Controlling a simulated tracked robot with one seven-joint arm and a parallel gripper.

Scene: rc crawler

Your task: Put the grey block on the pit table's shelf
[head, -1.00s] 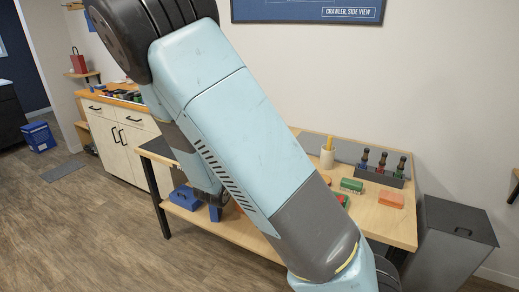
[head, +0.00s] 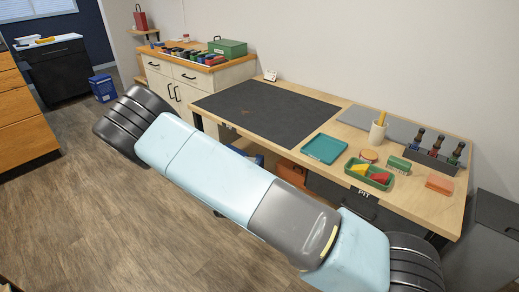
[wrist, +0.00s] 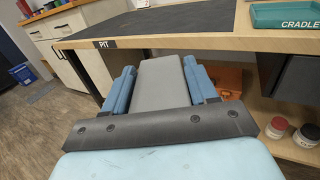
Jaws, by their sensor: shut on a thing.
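My gripper (wrist: 160,74) shows in the wrist view with its blue fingers on both sides of the grey block (wrist: 162,88). It is shut on the block, which points forward, its far end just below the table's front edge in the picture. The pit table (wrist: 185,43) is ahead, with a black PIT label on its front edge. Its lower shelf (wrist: 294,149) shows at the right; the block and my gripper hide much of the rest. In the head view the pit table (head: 311,152) is behind my arm, which hides the gripper and the block.
An orange bin (wrist: 229,78) is under the tabletop, right of the block. Jars (wrist: 306,134) stand on the shelf at the right, below a dark box (wrist: 296,80). A teal tray (head: 324,148) and a green tray (head: 370,180) with coloured pieces lie on the tabletop.

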